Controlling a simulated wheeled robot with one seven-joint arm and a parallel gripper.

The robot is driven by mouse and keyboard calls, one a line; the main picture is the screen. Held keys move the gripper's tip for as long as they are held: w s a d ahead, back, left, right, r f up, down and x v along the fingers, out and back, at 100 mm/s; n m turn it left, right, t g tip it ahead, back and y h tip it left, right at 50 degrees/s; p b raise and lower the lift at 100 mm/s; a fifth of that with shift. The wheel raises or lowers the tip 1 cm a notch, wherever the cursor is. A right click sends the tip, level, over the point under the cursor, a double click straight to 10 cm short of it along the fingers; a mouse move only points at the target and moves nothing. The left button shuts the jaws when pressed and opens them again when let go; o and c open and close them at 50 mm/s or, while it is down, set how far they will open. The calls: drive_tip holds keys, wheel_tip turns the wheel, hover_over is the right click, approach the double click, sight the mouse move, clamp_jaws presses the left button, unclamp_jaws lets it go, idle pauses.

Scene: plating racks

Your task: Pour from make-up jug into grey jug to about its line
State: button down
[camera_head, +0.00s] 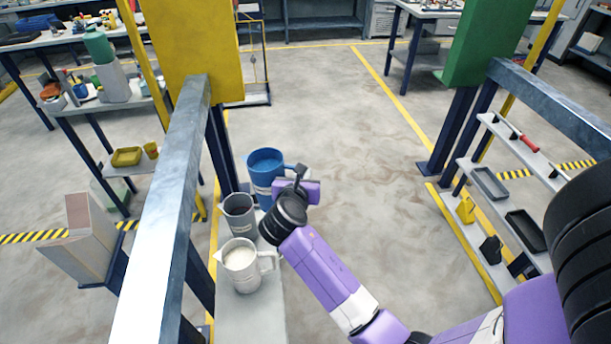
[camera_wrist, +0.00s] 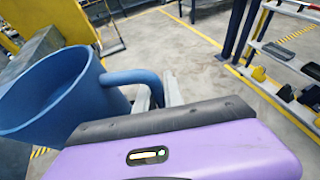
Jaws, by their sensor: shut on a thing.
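A blue jug (camera_head: 264,180) is at the far end of a narrow pale bench, with blue showing inside its rim. I take it as the make-up jug; its label is too small to read. My gripper (camera_head: 299,178) is shut on its handle at the right side. In the wrist view the blue jug (camera_wrist: 55,95) fills the left, its handle running to the fingers (camera_wrist: 168,92). The jug looks near upright; whether its base touches the bench is hidden. The grey jug (camera_head: 238,217) stands just nearer, apart from my gripper. Its inside looks dark; its line is not readable.
A white jug (camera_head: 242,268) with pale contents stands nearest on the bench (camera_head: 250,315), handle to the right. A steel beam (camera_head: 165,210) and a yellow-clad post (camera_head: 195,50) stand close left. A shelf rack (camera_head: 505,190) is at right. Open floor lies between.

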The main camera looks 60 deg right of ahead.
drive_tip(key=f+n, duration=0.1)
drive_tip(key=w+f+n+g, duration=0.1)
drive_tip(key=w+f+n+g+h, duration=0.1)
drive_tip(key=f, duration=0.1)
drive_tip(key=shift+w+a, duration=0.15)
drive_tip(key=shift+a, duration=0.25)
idle(0.4)
drive_tip(key=shift+f, duration=0.1)
idle(0.4)
drive_tip(key=shift+f+n, duration=0.1)
drive_tip(key=shift+n, duration=0.2)
idle(1.0)
drive_tip(key=shift+n+g, duration=0.3)
drive_tip(key=shift+h, duration=0.3)
idle(0.6)
